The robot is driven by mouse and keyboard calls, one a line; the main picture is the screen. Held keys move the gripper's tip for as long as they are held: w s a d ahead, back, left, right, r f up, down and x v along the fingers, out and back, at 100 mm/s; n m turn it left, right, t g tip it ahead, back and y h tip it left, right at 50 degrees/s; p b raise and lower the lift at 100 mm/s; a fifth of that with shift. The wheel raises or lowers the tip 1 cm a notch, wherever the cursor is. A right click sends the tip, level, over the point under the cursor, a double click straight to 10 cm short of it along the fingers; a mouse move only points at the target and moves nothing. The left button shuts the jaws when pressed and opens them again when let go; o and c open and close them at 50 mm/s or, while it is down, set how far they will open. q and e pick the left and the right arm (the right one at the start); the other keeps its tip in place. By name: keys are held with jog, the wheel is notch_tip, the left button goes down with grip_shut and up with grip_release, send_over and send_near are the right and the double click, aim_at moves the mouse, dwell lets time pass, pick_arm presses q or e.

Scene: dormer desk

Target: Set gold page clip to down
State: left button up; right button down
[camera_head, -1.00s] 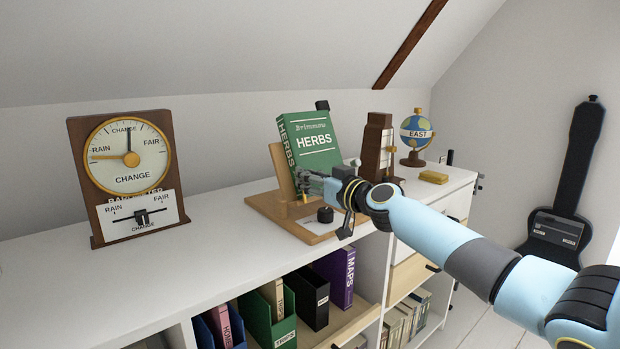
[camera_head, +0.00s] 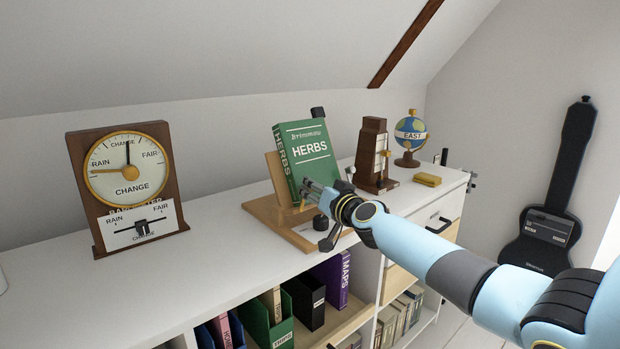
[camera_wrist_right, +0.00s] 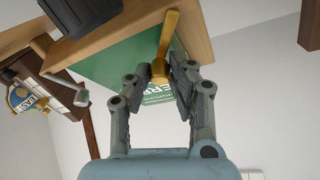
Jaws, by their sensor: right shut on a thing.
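The gold page clip (camera_wrist_right: 167,38) is a thin gold strip with a rounded end, on the wooden book stand (camera_head: 268,211) in front of the green HERBS book (camera_head: 312,152). In the right wrist view its rounded end sits between the fingers of my right gripper (camera_wrist_right: 159,72). In the head view my right gripper (camera_head: 312,190) reaches in from the right to the book's lower front, and its fingers largely hide the clip there. The right gripper is shut on the clip. The book leans upright on the stand. My left gripper is not in view.
A dark knob (camera_head: 320,222) stands on the stand's front, close below the gripper. A barometer (camera_head: 125,186) stands left, with clear shelf top between.

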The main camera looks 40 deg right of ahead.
jog(key=m+g+h+p, duration=0.1)
jog(key=m+p, duration=0.1)
jog(key=d+f+m+h+p, duration=0.1)
jog(key=m+p, duration=0.2)
jog(key=s+d+f+m+g+h+p, duration=0.1)
jog(key=m+p, duration=0.2)
jog(key=shift+g, duration=0.3)
jog(key=shift+s+f+m+g+p, duration=0.1)
jog(key=shift+f+m+g+p, duration=0.2)
jog(key=shift+m+p, duration=0.4)
jog(key=shift+s+f+m+g+p, duration=0.1)
jog(key=shift+f+m+g+p, duration=0.15)
jog(key=shift+m+p, duration=0.4)
jog(key=shift+d+f, duration=0.1)
jog(key=c, duration=1.2)
grip_release()
jog(key=shift+s, duration=0.1)
jog(key=shift+v, duration=3.7)
